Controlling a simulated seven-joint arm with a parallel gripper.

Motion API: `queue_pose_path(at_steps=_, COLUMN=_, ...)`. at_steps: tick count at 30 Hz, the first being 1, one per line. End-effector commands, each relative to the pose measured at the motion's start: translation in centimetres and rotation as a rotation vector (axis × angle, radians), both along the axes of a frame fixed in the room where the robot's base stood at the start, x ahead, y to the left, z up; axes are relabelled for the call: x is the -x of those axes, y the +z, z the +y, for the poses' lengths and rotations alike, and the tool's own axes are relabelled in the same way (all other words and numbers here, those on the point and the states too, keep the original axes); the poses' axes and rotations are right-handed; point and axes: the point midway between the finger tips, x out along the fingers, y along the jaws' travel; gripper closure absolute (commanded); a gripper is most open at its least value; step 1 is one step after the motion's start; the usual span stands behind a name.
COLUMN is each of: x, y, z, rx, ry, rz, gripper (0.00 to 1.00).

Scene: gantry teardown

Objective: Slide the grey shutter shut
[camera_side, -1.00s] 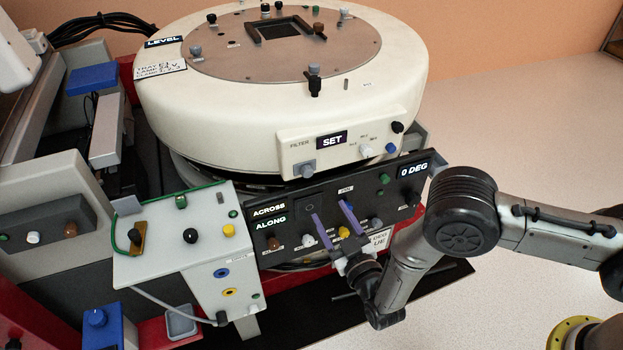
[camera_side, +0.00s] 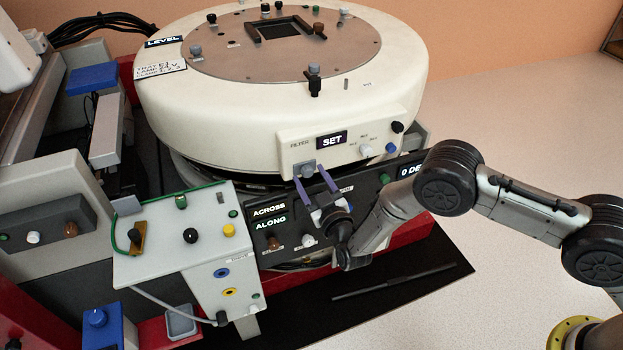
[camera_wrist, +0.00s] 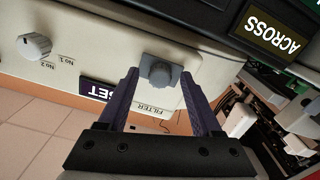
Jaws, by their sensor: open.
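A grey block with a round knob (camera_side: 304,168) sits at the left end of the cream FILTER panel on the drum's front. It also shows in the wrist view (camera_wrist: 160,72). No part is labelled as a shutter, so I cannot tell for sure that this block is it. My gripper (camera_side: 311,174) is open, with its two purple fingers pointing up at the FILTER panel. In the wrist view, the fingers (camera_wrist: 159,80) stand on either side of the grey knob, with gaps visible. I cannot tell how deep the fingertips reach around it.
The SET display (camera_side: 331,140) and a white knob (camera_side: 367,150) lie right of the grey block. Below is a dark panel with the ACROSS and ALONG displays (camera_side: 269,217). A grey control box (camera_side: 190,245) stands at the lower left. The pale table at the right is open.

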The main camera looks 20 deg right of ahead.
Motion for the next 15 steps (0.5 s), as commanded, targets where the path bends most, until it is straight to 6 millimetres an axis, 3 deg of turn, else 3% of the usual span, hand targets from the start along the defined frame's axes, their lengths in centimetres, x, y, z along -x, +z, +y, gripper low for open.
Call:
queue_pose_path(at_steps=3, x=0.02, y=0.01, z=0.00, rx=0.000, ry=0.000, rz=0.000, gripper=0.36)
queue_pose_path(at_steps=13, x=0.04, y=0.02, z=0.01, rx=0.000, ry=0.000, rz=-0.001, gripper=0.95)
queue_pose_path(at_steps=15, x=0.05, y=0.02, z=0.03, rx=0.000, ry=0.000, rz=-0.001, gripper=1.00)
